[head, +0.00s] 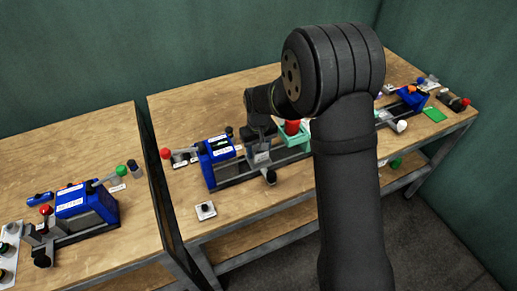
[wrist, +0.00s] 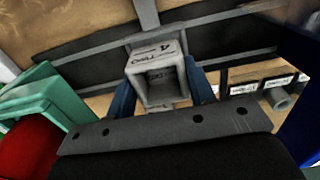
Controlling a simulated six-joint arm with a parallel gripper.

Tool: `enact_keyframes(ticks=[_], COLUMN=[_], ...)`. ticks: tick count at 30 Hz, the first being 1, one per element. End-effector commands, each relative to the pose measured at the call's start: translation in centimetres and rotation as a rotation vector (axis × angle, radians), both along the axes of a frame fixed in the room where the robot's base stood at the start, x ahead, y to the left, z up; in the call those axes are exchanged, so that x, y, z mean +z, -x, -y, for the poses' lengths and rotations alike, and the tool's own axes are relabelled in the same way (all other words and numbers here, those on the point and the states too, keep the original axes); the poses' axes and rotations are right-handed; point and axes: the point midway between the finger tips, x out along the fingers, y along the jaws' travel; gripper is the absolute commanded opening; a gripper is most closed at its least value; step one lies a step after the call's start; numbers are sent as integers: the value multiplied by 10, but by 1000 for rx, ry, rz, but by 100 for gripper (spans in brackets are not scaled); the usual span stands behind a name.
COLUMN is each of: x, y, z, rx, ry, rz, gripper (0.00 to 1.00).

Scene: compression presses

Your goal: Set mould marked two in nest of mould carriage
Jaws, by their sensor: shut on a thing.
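A grey, hollow, square mould (wrist: 157,77) marked TWO sits between the two blue fingers of my gripper (wrist: 160,88) in the wrist view. The gripper is shut on its sides. In the head view my gripper (head: 260,146) points down, with the grey mould (head: 261,159) at its tip, over the long grey rail assembly (head: 240,178) right of a blue press unit (head: 215,157). I cannot tell whether the mould touches what is beneath it. The carriage's nest cannot be made out; the mould and gripper cover that area.
A teal holder (head: 298,147) with a red part (head: 292,127) stands close right of my gripper; in the wrist view the teal holder (wrist: 42,93) is at left. Another blue press (head: 86,208) stands on the left table. The wood behind the rail is mostly clear.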

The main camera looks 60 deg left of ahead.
Motion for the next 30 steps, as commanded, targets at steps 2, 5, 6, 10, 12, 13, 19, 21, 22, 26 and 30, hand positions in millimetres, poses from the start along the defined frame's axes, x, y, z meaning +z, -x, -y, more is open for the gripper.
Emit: enact_keyframes(ticks=[2, 5, 6, 10, 12, 13, 19, 21, 22, 26, 30], x=[0, 0, -1, -3, -4, -4, -7, -8, -9, -11, -13], y=[0, 0, 0, 0, 0, 0, 0, 0, 0, 0, 0], z=[0, 0, 0, 0, 0, 0, 0, 0, 0, 0, 0], rx=[0, 0, 0, 0, 0, 0, 0, 0, 0, 0, 0], ry=[-1, -1, 0, 0, 0, 0, 0, 0, 0, 0, 0], rz=[0, 0, 0, 0, 0, 0, 0, 0, 0, 0, 0], gripper=[20, 20, 20, 20, 20, 20, 20, 20, 20, 20, 20])
